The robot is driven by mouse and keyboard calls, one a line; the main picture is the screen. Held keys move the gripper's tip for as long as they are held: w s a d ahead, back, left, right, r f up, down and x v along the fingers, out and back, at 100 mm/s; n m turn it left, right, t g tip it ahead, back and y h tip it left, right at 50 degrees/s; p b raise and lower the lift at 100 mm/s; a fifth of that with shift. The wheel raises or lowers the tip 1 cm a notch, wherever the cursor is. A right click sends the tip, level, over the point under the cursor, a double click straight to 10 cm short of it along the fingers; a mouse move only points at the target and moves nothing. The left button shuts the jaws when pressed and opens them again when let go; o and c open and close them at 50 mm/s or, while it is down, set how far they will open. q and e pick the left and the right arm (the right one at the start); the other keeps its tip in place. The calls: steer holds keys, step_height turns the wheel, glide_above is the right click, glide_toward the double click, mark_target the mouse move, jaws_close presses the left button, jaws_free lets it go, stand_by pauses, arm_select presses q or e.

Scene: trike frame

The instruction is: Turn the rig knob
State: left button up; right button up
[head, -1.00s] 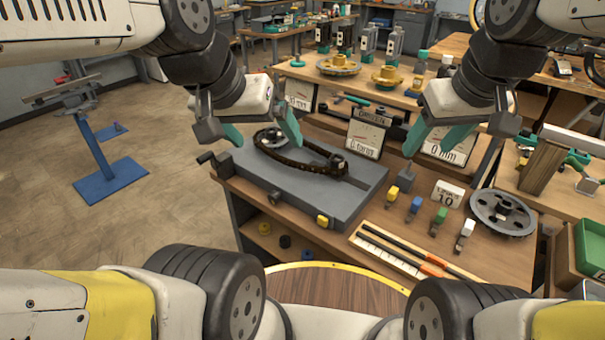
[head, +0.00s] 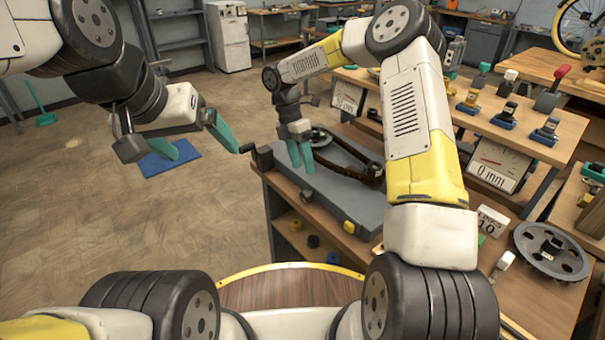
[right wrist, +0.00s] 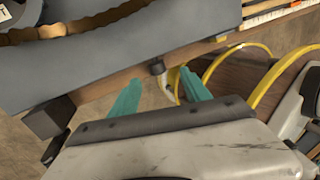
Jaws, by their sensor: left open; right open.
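The rig is a grey slab (head: 320,182) with a dark chain (head: 350,160) on top, at the bench's left end. A dark crank-like knob (head: 247,149) sticks out from its left end. A yellow piece (head: 349,227) sits at its front corner. My right gripper (head: 301,155) is open over the slab's left part, right of the dark knob and apart from it. In the right wrist view its open fingers (right wrist: 160,91) are empty; a dark block (right wrist: 46,118) by the slab's edge lies left of them. My left gripper (head: 192,142) is open and empty over the floor, left of the rig.
A gauge panel (head: 497,168) stands behind. My right arm crosses above the bench and hides part of it.

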mark_target(306, 190)
steer(key=shift+n, duration=0.4)
steer(key=x, duration=0.9)
steer(key=shift+w+a+f, duration=0.25)
steer(key=shift+a+f, duration=0.05)
steer(key=shift+f, duration=0.2)
jaws_close()
